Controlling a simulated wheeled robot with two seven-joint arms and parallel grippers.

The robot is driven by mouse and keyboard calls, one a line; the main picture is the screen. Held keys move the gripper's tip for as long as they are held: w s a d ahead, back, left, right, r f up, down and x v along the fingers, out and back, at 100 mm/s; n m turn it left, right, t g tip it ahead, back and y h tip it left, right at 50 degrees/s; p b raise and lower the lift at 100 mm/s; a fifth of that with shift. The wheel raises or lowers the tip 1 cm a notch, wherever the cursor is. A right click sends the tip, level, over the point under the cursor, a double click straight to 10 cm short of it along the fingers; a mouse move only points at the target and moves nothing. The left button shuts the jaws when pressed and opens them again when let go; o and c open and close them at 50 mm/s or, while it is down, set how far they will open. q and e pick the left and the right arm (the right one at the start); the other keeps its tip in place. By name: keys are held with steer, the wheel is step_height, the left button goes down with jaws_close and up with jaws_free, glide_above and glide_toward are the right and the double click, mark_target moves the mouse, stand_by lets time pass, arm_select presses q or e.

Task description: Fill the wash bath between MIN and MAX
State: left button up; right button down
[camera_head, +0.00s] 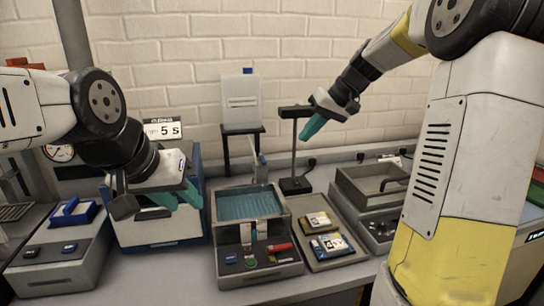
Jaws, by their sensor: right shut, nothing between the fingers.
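The wash bath (276,216) is a grey basin at the middle of the bench with rippled teal liquid (245,204) in it. Its MIN and MAX marks are too small to read, so I cannot tell the level against them. A pale upright container (240,103) stands on a dark stand behind the bath. My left gripper (172,201), with teal fingertips, is left of the bath in front of a blue-and-white box; its finger gap is unclear. My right gripper (314,127) is shut and empty, above and behind the bath, close to a dark post.
The dark post (294,150) with a crossbar stands behind the bath. A tray with two labelled packs (331,246) lies to its right, and a grey lidded unit (372,187) is farther right. The blue-and-white box (160,236) and a blue-topped unit (62,256) are left.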

mark_target(262, 159)
steer(key=shift+w+d+f+y, duration=0.1)
steer(key=shift+w+f+y, duration=0.1)
steer(key=shift+w, duration=0.35)
steer(key=shift+w+d+f+y, duration=0.1)
steer(key=shift+w+f, duration=0.05)
steer(key=shift+w, duration=0.4)
steer(key=shift+a, duration=0.1)
steer(key=shift+w+a+f, duration=0.3)
steer(key=shift+a+f, duration=1.05)
steer(key=shift+a, duration=0.2)
steer(key=shift+w+a+f, duration=0.35)
steer(key=shift+a+f, duration=0.95)
steer(key=shift+a, duration=0.2)
steer(key=shift+w+a+f, duration=0.3)
steer(key=shift+a+f, duration=1.05)
steer(key=shift+a, duration=0.2)
steer(key=shift+a, duration=0.1)
